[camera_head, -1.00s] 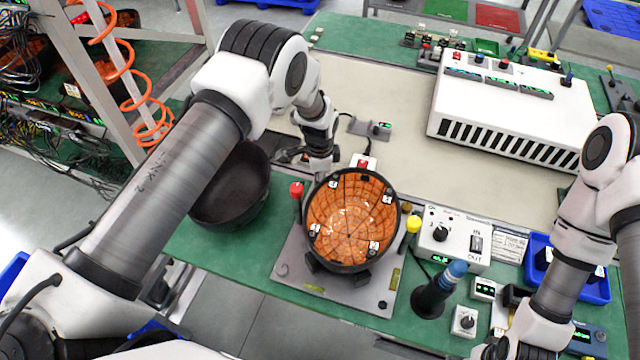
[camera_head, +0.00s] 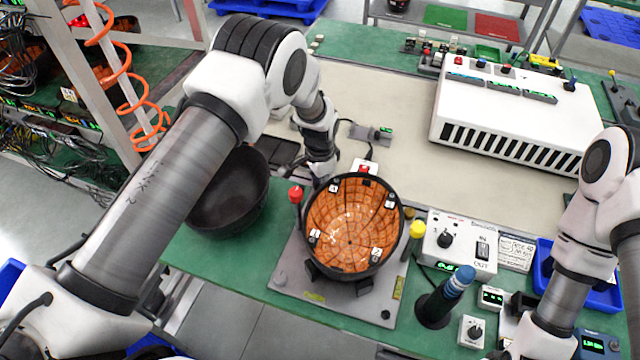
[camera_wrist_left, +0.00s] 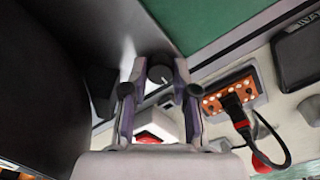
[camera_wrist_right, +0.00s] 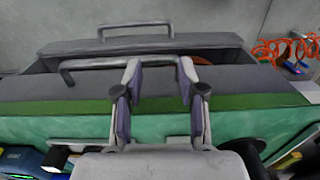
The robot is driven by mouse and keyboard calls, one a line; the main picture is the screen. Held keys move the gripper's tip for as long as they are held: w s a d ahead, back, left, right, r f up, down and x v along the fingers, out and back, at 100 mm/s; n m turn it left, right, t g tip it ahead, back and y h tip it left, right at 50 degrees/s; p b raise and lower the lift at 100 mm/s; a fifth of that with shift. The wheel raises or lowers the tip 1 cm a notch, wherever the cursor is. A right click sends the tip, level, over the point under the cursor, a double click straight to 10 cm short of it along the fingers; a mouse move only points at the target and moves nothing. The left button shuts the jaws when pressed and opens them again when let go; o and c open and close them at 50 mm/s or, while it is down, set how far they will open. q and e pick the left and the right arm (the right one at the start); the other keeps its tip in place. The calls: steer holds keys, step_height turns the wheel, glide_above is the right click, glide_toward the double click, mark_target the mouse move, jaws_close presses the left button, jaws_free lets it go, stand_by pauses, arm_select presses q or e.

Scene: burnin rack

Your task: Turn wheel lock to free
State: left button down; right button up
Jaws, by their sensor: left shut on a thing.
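A small dark round knob with a white mark (camera_wrist_left: 160,73) shows in the left wrist view; I take it to be the wheel lock. My left gripper (camera_wrist_left: 160,68) is shut on it, one finger on each side. In the head view these fingertips are hidden behind the black bowl with orange segmented lining (camera_head: 352,225), which sits tilted on a grey fixture plate (camera_head: 293,262). My right gripper (camera_wrist_right: 160,75) is open and empty, facing a grey surface with handles in the right wrist view. Its fingers are out of sight in the head view.
A red button on a white box (camera_wrist_left: 154,124) and an orange socket with a black plug (camera_wrist_left: 232,98) are close to my left gripper. An empty black bowl (camera_head: 225,205) stands left. Red (camera_head: 295,194) and yellow (camera_head: 417,230) knobs flank the fixture. A control box (camera_head: 455,240) stands right.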

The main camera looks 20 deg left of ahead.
arm_select(q)
steer(key=shift+s+f, duration=0.15)
steer(key=c, duration=0.9)
jaws_free()
step_height(320, 180, up, 12)
steer(key=shift+w, duration=0.2)
